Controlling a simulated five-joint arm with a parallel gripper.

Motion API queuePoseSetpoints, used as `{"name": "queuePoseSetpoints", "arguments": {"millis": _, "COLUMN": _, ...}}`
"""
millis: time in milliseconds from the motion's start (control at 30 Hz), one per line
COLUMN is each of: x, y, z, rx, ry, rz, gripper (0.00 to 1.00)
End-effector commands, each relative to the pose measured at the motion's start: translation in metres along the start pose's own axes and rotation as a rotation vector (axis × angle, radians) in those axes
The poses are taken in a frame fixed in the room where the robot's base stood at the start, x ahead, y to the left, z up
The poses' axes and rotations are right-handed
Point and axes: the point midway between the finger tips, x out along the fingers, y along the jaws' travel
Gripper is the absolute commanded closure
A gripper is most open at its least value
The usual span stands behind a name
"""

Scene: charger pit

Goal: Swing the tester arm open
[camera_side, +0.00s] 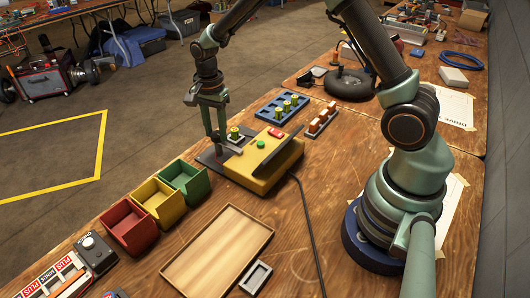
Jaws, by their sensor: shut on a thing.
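The tester is a yellow box (247,172) with a green button, a red display and a raised dark panel, standing on the wooden bench. The tester arm (229,148) is a small grey bar at the tester's left end, beside a yellow-topped cell (235,133). My gripper (219,142) reaches down from above at that end, with its fingers shut on the tester arm. The fingertips and the arm are small here, and the exact angle of the arm is hard to tell.
Red (130,229), yellow (158,203) and green (186,180) open bins stand left of the tester. A wooden tray (217,250) lies in front. A blue rack (269,114) with several cells stands behind. A dark cable runs along the bench right of the tester.

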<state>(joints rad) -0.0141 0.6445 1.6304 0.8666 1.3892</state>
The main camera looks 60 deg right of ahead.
Motion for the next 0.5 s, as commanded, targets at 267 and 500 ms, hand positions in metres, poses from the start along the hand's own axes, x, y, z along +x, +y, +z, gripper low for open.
{"name": "queuePoseSetpoints", "arguments": {"millis": 267, "x": -0.0014, "y": -0.0004, "z": -0.0008, "rx": 0.019, "ry": 0.000, "rz": -0.001, "gripper": 1.00}}
{"name": "queuePoseSetpoints", "arguments": {"millis": 500, "x": -0.0014, "y": -0.0004, "z": -0.0009, "rx": 0.019, "ry": 0.000, "rz": -0.001, "gripper": 0.55}}
